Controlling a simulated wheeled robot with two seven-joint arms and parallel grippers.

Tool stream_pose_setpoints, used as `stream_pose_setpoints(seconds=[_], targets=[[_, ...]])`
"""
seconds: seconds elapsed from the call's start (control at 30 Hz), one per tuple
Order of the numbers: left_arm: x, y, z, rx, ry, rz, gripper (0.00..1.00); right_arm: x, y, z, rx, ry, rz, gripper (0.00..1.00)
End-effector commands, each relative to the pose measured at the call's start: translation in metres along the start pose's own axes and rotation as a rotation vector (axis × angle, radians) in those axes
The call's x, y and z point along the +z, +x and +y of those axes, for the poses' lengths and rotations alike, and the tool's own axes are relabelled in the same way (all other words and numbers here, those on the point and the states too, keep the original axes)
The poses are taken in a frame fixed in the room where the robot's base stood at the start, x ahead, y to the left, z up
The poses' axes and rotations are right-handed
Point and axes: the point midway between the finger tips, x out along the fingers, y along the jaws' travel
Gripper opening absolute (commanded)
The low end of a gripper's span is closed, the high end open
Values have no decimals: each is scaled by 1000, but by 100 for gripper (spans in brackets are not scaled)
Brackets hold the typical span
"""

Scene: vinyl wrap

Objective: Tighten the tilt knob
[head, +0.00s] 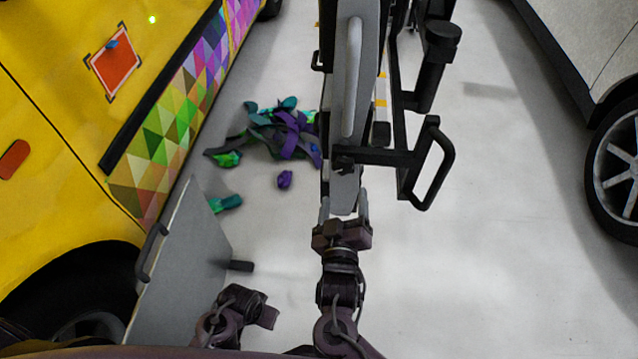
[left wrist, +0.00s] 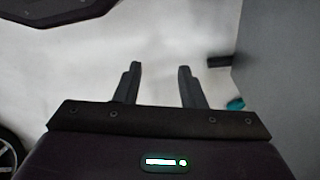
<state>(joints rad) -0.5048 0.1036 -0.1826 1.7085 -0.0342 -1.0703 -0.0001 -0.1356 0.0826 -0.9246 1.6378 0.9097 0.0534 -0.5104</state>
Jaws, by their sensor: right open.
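A tall machine (head: 352,75) with a grey panel and black frame stands ahead in the head view. A black upright cylinder with a round top (head: 442,40) and a small dark fitting (head: 342,160) are on it; I cannot tell which part is the tilt knob. My right gripper (head: 344,203) is open, its fingers on either side of the panel's lower end; contact is unclear. My left gripper (left wrist: 158,80) is open and empty in the left wrist view. In the head view my left arm is low, left of the right one.
A yellow vehicle (head: 60,120) is at left, a white car (head: 590,50) at right. A grey board (head: 180,270) with a black peg (head: 241,266) leans near my left arm. Coloured scraps (head: 275,130) lie on the floor. Floor right of the machine is clear.

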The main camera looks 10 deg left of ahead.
Motion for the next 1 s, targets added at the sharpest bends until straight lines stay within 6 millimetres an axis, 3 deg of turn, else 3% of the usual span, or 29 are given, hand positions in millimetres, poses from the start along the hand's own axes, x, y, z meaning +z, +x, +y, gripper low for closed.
stream_pose_setpoints(seconds=[0.17,0.63,1.0], targets=[[-4,-6,1,1,3,1,36,-16,2,5,34,14,34,68],[-9,-28,4,4,11,-6,36,-18,67,7,32,14,33,68],[-11,-33,4,5,13,-5,36,-18,74,8,30,14,31,68]])
